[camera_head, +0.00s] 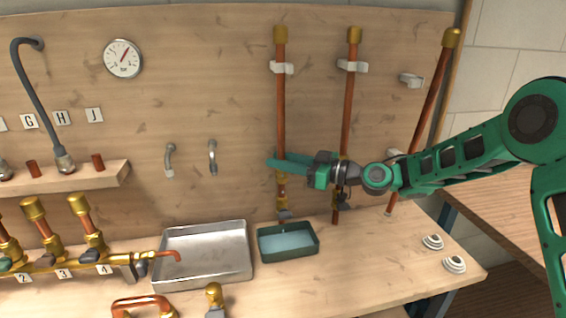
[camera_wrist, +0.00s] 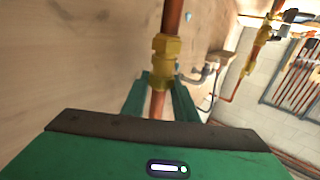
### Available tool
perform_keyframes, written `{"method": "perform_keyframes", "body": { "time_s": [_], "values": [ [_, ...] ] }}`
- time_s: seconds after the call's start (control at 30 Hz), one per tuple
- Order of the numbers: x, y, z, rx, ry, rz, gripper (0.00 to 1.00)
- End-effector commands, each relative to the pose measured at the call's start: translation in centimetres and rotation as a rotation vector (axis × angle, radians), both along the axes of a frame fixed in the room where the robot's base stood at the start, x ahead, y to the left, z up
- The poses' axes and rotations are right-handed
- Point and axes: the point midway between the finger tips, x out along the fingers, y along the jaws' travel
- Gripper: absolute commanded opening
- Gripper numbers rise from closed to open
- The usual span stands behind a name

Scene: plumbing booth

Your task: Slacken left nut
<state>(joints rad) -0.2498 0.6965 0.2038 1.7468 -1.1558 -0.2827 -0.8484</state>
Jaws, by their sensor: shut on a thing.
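The left copper pipe (camera_head: 281,110) of three on the right of the board runs upright. My gripper (camera_head: 277,162) reaches it from the right, and its fingers hide part of it. The wrist view appears upside down and shows the brass fitting (camera_wrist: 163,58) on this pipe (camera_wrist: 157,101). My green fingers (camera_wrist: 160,90) lie on both sides at the fitting's end. They are shut on its end nut, the left nut (camera_wrist: 162,72); some space shows between fingers and pipe. The exact contact is partly hidden. More brass (camera_head: 282,191) shows below the gripper in the head view.
The middle pipe (camera_head: 348,115) stands close behind the gripper, and a tilted pipe (camera_head: 432,92) is farther right. A green tray (camera_head: 289,255) and a metal tray (camera_head: 203,281) are on the bench below. White round items (camera_head: 454,264) lie at the bench's right.

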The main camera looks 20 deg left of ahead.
Motion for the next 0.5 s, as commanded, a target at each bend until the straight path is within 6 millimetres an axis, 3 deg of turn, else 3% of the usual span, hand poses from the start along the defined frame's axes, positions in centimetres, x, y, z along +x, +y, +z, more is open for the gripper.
{"method": "perform_keyframes", "body": {
  "time_s": [0.03, 0.5],
  "values": [
    [0.72, -0.43, -0.39, -0.006, -0.001, 0.013, 0.04],
    [0.62, -0.31, -0.39, -0.008, 0.0, 0.141, 0.04]
  ]
}}
